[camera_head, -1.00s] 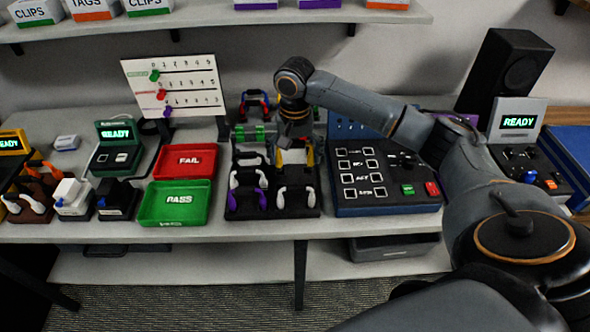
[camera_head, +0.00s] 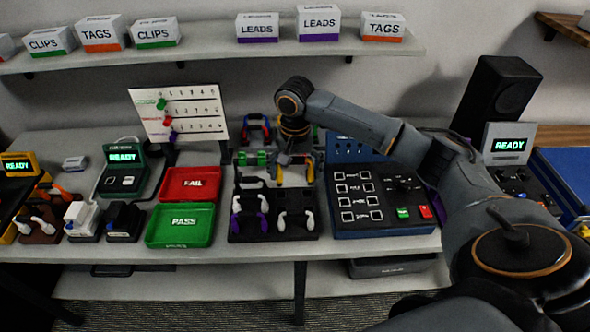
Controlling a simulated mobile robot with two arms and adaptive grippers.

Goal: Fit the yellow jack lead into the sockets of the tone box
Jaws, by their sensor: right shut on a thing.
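The yellow jack lead (camera_head: 310,168) shows in small yellow parts with pale ends at the back right of the black lead rack (camera_head: 275,236). My right gripper (camera_head: 296,156) points down there and is shut on the lead, with the wrist hiding much of the grip. The lead seems just above its rack place; the exact gap is hard to tell. No label names the tone box. A blue-grey box (camera_head: 384,222) with several buttons and an upright blue back panel (camera_head: 352,149) stands right of the rack. My left gripper is out of view.
White leads (camera_head: 296,218) and a white-purple lead (camera_head: 250,212) lie in the rack. Red (camera_head: 212,180) and green (camera_head: 205,226) trays stand left of it. Behind is a stand with coloured leads (camera_head: 258,128). A grey READY device (camera_head: 509,144) and black speaker (camera_head: 497,98) stand right.

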